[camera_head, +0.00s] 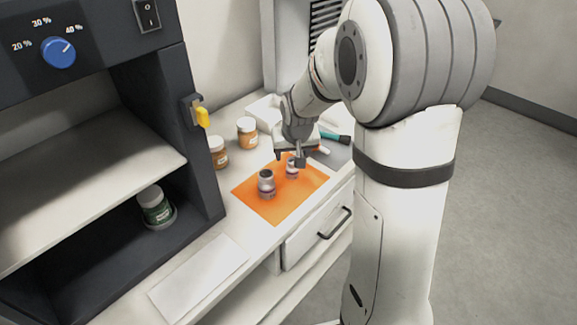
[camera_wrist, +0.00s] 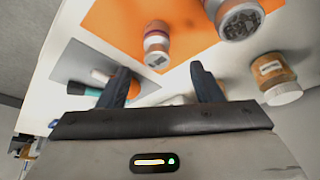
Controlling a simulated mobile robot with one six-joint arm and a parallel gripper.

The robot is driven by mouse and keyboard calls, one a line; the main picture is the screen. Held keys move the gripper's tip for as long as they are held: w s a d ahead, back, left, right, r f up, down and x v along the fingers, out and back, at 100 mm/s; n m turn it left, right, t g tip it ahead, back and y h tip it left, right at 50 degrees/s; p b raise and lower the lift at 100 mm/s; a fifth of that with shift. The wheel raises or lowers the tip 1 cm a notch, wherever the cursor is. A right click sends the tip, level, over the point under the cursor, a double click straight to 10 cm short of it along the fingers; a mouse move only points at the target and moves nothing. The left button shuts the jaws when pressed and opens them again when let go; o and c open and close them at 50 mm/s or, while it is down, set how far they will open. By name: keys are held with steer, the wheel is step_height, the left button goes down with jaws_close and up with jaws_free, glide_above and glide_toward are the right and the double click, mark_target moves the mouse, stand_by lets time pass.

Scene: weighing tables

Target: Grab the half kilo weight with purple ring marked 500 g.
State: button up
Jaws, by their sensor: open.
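Two white-and-grey weights stand on an orange mat (camera_head: 279,212). The nearer, larger one (camera_head: 266,185) has a purplish band low on its side; it is at the top right in the wrist view (camera_wrist: 240,18). The smaller one (camera_head: 292,169) is just below my gripper (camera_head: 297,160); in the wrist view it (camera_wrist: 157,44) shows a reddish-purple ring. I cannot read the marks, so I cannot tell which is 500 g. My gripper's fingers (camera_wrist: 161,86) are apart and empty, with the smaller weight ahead of the gap between them.
Two orange jars (camera_head: 247,133) (camera_head: 218,153) stand left of the mat. A teal-handled tool (camera_head: 335,137) lies behind it on a grey mat (camera_wrist: 85,66). A dark cabinet (camera_head: 190,150) holds a green jar (camera_head: 154,207). A pale sheet (camera_head: 198,277) lies on the counter in front.

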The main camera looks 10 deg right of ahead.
mark_target(292, 160)
steer(key=p+x, duration=0.1)
steer(key=x, duration=0.7)
steer(key=shift+d, duration=0.2)
steer(key=shift+r, duration=0.1)
jaws_close()
stand_by(0.3)
